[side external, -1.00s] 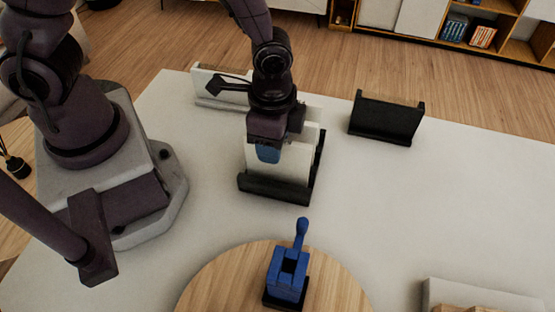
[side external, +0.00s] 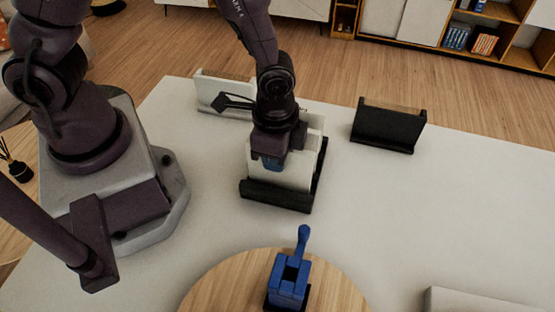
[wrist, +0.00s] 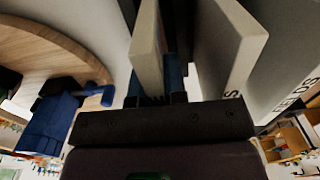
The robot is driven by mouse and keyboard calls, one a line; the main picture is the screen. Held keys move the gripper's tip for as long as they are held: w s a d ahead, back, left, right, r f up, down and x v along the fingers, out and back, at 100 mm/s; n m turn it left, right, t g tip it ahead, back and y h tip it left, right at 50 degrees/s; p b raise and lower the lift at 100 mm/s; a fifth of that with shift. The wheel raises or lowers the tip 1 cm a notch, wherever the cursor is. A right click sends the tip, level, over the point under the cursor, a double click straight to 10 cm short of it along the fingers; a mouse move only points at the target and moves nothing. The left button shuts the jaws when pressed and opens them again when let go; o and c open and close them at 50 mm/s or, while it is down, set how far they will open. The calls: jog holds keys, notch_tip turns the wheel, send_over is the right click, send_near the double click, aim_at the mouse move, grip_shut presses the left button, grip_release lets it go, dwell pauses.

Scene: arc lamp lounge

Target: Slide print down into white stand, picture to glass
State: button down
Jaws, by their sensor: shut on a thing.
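My gripper (side external: 272,164) is low over a black rack (side external: 276,196) in the middle of the table, among pale upright panels. In the wrist view its blue fingers (wrist: 155,85) are shut on the thin cream print (wrist: 149,45), with one finger on each side. The print's picture face cannot be made out. In the side view a pale panel (side external: 295,178) stands in the rack, partly hidden by my gripper. The white stand (side external: 212,92) is at the table's back left, partly behind my arm. Its glass cannot be made out.
A second panel (wrist: 225,45) and a lettered one stand close beside the print. An empty-looking black stand (side external: 388,128) is at the right. A blue object (side external: 288,280) stands on a round wooden board (side external: 225,290) in front. The white table's right side is mostly clear.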

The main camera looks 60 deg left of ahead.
notch_tip(320, 180, up, 20)
jog(key=w+a, duration=0.1)
jog(key=a, duration=2.7)
notch_tip(320, 180, down, 4)
jog(key=shift+f, duration=0.2)
jog(key=shift+f, duration=2.9)
notch_tip(320, 180, down, 7)
dwell(0.7)
